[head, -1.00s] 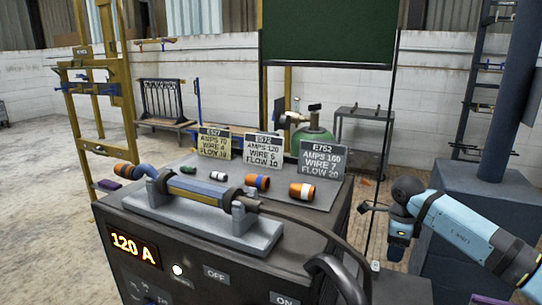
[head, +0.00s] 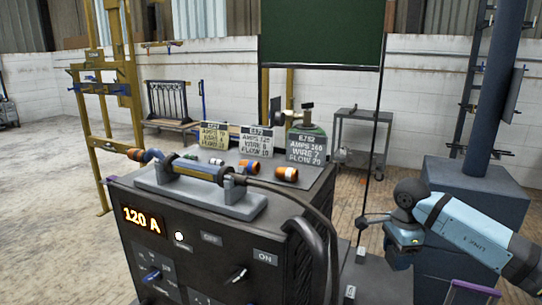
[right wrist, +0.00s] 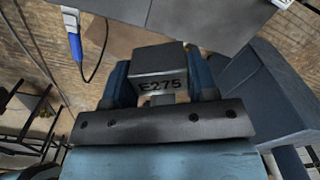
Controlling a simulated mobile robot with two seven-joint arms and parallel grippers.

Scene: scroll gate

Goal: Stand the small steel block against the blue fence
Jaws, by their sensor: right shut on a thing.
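A small grey steel block (right wrist: 160,68) marked E275 sits between the blue fingers of my right gripper (right wrist: 160,82) in the right wrist view. The fingers are shut on its two sides. In the head view my right gripper (head: 402,242) hangs at the right, beyond the right side of the welding machine; the block cannot be made out there. I cannot make out a blue fence in either view. My left gripper is not in view.
A dark welding machine (head: 205,240) showing 120 A fills the front, with a torch (head: 200,168), nozzles and cards on top. A grey-blue pedestal with a column (head: 480,200) stands behind my right arm. A grey cart (head: 360,140) stands farther back. Open floor lies left.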

